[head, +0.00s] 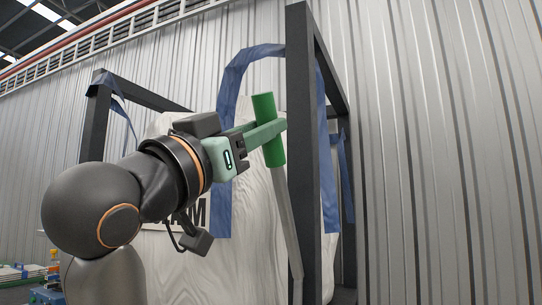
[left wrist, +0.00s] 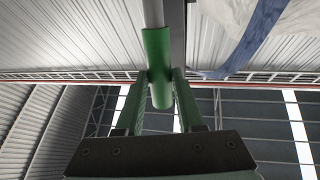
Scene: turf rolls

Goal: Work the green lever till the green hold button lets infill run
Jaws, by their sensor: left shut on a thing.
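The green lever (head: 266,120) shows in the head view as a green grip on top of a grey bar (head: 287,235) that slants down to the right along a dark frame post. My left gripper (head: 272,131) is shut on the green grip, with its fingers on either side of it. In the left wrist view the green lever grip (left wrist: 158,65) sits between the two fingers of my left gripper (left wrist: 161,85). The lower end of the bar is cut off by the picture edge. I see no green hold button in either view. My right gripper is not in view.
A dark frame (head: 305,150) carries a large white bulk bag (head: 255,215) by blue straps (head: 230,95). The bag has black lettering, partly hidden by my arm. A corrugated metal wall (head: 440,150) stands behind. Small coloured items (head: 52,275) lie at the lower left.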

